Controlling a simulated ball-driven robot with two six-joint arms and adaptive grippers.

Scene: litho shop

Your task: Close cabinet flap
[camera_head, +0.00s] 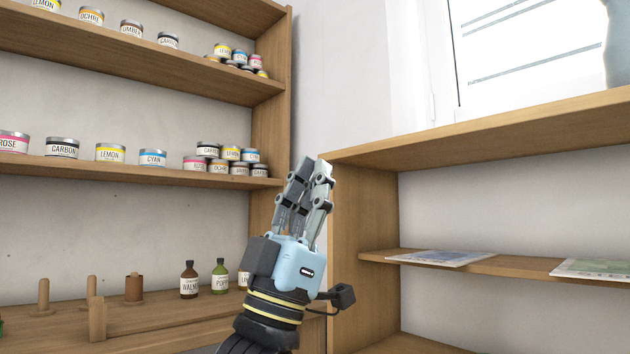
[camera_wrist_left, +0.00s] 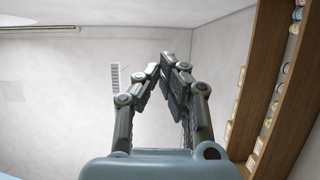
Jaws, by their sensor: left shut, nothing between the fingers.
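My left gripper (camera_head: 318,170) points upward near the middle of the head view, in front of the gap between the tall shelf and the lower cabinet. Its fingers are together with nothing between them. In the left wrist view the gripper (camera_wrist_left: 167,62) is also shut and empty, with wall and ceiling behind it. The wooden cabinet (camera_head: 365,215) at the right has an open front with an inner shelf (camera_head: 510,267). I cannot make out a flap in either view. My right gripper is not in view.
A tall wooden shelf (camera_head: 272,125) with several ink tins stands at the left. Below it, a wooden ledge (camera_head: 165,335) holds pegs and bottles, including a brown bottle (camera_head: 189,281). Printed sheets (camera_head: 441,258) lie on the cabinet's inner shelf. A window (camera_head: 525,45) is behind.

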